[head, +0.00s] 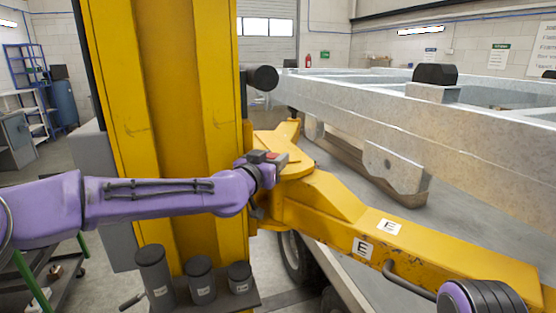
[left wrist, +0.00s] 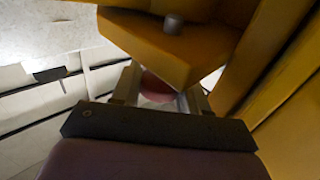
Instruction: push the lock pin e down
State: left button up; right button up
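The yellow lift arm marked E (head: 360,218) runs from the yellow post toward the lower right. My left gripper (head: 268,178) is at the inner end of this arm, beside the post. A small red piece (head: 274,156) shows by the gripper in the head view; I cannot tell whether it is the lock pin's top. In the left wrist view the two fingers (left wrist: 160,96) stand apart. A dull red round thing (left wrist: 157,84) shows between them, partly hidden by a yellow block carrying a grey stub (left wrist: 173,25).
The yellow post (head: 180,130) stands close behind my left forearm. Dark capped cylinders (head: 200,280) stand on a shelf at its foot. The grey trailer frame (head: 440,120) spans the right side above the lift arm. A bent handle (head: 405,280) sticks out from the arm.

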pick_arm(q)
jog(key=o, duration=0.4)
jog(key=shift+f, duration=0.4)
jog(key=shift+w, duration=0.1)
jog(key=b+v, duration=0.4)
jog(key=v, duration=0.6)
jog(key=shift+s, duration=0.2)
jog(key=shift+a, duration=0.1)
